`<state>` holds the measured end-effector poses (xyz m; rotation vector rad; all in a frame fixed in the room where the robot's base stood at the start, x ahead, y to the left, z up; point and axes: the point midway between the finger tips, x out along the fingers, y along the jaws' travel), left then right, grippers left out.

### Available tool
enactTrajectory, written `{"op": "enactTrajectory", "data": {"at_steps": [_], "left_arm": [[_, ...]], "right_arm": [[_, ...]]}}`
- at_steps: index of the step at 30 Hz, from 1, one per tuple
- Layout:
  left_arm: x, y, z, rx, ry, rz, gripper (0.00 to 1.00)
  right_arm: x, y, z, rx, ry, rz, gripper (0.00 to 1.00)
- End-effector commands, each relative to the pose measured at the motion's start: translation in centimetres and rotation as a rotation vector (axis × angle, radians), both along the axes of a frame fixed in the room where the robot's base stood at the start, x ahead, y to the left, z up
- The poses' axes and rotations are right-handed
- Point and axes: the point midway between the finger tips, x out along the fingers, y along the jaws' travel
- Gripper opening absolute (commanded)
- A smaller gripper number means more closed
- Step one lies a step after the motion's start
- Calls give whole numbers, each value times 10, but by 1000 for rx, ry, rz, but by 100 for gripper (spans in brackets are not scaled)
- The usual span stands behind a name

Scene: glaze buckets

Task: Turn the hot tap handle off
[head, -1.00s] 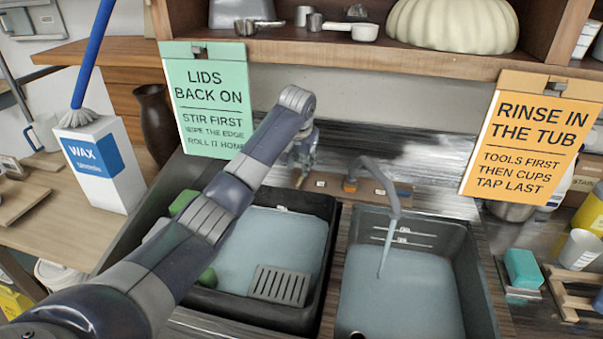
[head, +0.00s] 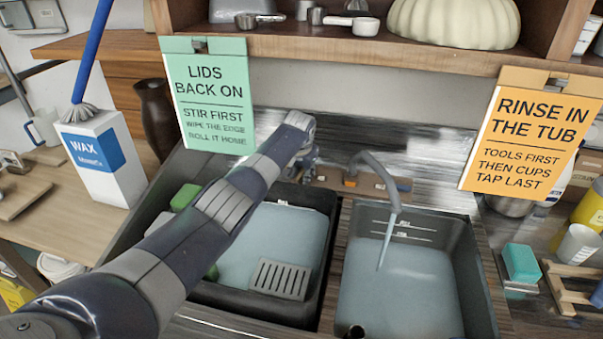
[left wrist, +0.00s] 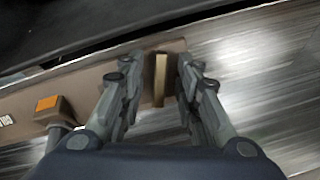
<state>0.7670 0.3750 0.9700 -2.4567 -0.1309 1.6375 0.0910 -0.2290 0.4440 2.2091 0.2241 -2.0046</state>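The tap spout (head: 378,168) stands behind the right basin, with a stream of water (head: 386,245) falling from it. Its base plate (head: 375,184) carries an orange piece (head: 350,182), which also shows in the left wrist view (left wrist: 47,103). A slim brass-coloured handle (left wrist: 160,80) stands between the fingers of my left gripper (left wrist: 157,66). The fingers are open on either side, with gaps visible. No hot or cold mark is legible on it. In the head view my left gripper (head: 307,172) is at the left end of the base plate, partly hidden by my wrist.
The right basin (head: 470,265) and the black left basin (head: 325,270) hold water; a grey slotted rack (head: 280,279) lies in the left one. A green sign (head: 211,95) hangs left of my wrist, an orange sign (head: 528,135) at right, below the shelf (head: 400,55).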

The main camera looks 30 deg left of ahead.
Motion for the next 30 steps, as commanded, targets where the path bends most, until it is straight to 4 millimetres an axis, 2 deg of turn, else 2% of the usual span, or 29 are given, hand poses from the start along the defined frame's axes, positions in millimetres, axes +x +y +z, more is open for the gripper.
{"op": "enactTrajectory", "data": {"at_steps": [8, 12, 13, 23, 30], "left_arm": [[0, 0, -1, 0, 0, 0, 31], [0, 0, -1, 0, 0, 0, 1], [0, 0, -1, 0, 0, 0, 0], [0, 0, -1, 7, 2, -12, 0], [0, 0, 0, 61, 17, -87, 0]], "right_arm": [[-6, -1, 0, -2, 9, 1, 40], [-6, -4, 0, -5, 9, 2, 40], [-6, -4, 0, -5, 9, 2, 40], [-5, -8, 1, -9, 8, 3, 40], [-4, -8, 7, -9, 6, 3, 40]]}}
